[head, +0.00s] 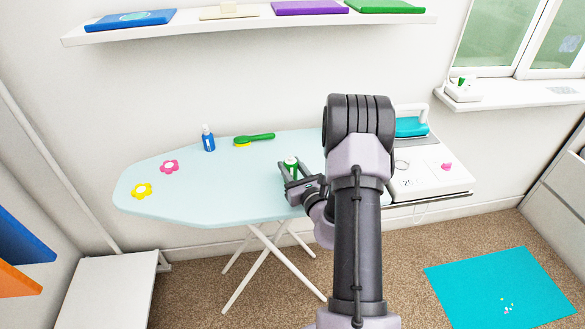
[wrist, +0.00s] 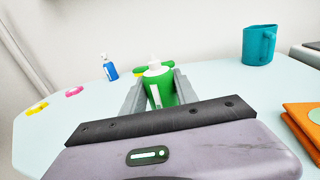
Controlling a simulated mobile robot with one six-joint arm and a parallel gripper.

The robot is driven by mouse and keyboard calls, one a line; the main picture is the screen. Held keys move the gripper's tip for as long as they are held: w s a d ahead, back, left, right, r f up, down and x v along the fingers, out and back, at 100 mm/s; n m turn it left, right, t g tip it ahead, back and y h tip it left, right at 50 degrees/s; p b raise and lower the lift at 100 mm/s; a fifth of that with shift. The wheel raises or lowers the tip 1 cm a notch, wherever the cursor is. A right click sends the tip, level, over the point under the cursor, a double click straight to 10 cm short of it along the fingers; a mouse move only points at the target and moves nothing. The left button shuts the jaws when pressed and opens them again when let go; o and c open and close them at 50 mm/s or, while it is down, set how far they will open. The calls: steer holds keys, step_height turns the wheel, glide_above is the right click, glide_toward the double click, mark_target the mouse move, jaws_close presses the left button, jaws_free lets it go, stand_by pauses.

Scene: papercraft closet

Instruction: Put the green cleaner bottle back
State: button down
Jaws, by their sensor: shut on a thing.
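The green cleaner bottle (wrist: 158,88) has a white top and a white label. My gripper (head: 292,174) is shut on it, with one finger on each side of its body. The bottle also shows in the head view (head: 291,167), upright over the pale blue ironing board (head: 235,187). I cannot tell whether its base touches the board. My gripper's fingers show on both sides of the bottle in the wrist view (wrist: 160,92).
A teal mug (wrist: 259,46) and an orange item (wrist: 305,125) are to the right. A shelf (head: 250,24) hangs above; a windowsill (head: 520,94) is right.

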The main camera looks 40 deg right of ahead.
steer(key=shift+d, duration=0.1)
steer(key=shift+a+r, duration=0.1)
steer(key=shift+a, duration=0.15)
steer(key=c, duration=0.9)
jaws_free()
steer(key=shift+c, duration=0.2)
steer(key=shift+w, duration=0.1)
